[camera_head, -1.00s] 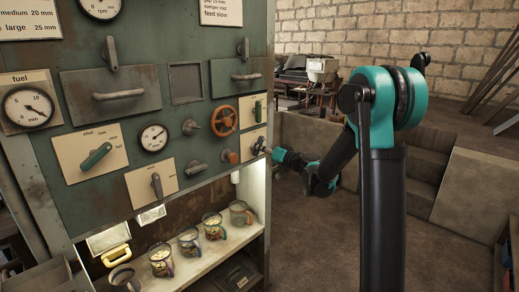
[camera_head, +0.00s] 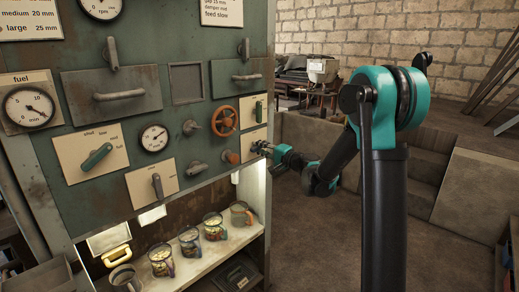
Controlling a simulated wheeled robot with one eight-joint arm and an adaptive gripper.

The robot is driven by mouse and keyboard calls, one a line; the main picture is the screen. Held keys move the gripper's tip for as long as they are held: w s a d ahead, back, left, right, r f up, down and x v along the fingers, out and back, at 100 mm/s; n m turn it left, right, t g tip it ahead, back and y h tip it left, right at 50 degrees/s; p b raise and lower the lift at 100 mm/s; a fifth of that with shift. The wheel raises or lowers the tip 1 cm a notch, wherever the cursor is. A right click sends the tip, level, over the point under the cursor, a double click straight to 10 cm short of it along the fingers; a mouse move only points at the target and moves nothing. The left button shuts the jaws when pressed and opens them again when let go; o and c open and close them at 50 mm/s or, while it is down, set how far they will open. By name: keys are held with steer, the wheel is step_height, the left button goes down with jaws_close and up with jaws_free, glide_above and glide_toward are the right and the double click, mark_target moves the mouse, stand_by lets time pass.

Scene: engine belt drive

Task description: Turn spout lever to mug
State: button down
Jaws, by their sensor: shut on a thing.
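My gripper (camera_head: 260,148) is at the right edge of the green machine panel (camera_head: 110,135). It is shut on a small lever there, in front of a cream plate (camera_head: 256,134), and hides most of that lever. I cannot read a label on this plate. Some hold small pieces.
Other controls crowd the panel: an orange handwheel (camera_head: 224,121), a green lever (camera_head: 97,157), a grey lever (camera_head: 157,186) and a fuel gauge (camera_head: 29,107). The floor (camera_head: 320,245) right of the machine is open.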

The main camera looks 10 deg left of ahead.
steer(key=shift+m, duration=0.7)
steer(key=c, duration=1.4)
jaws_free()
steer(key=shift+c, duration=0.2)
steer(key=shift+d, duration=0.1)
steer(key=v, duration=1.2)
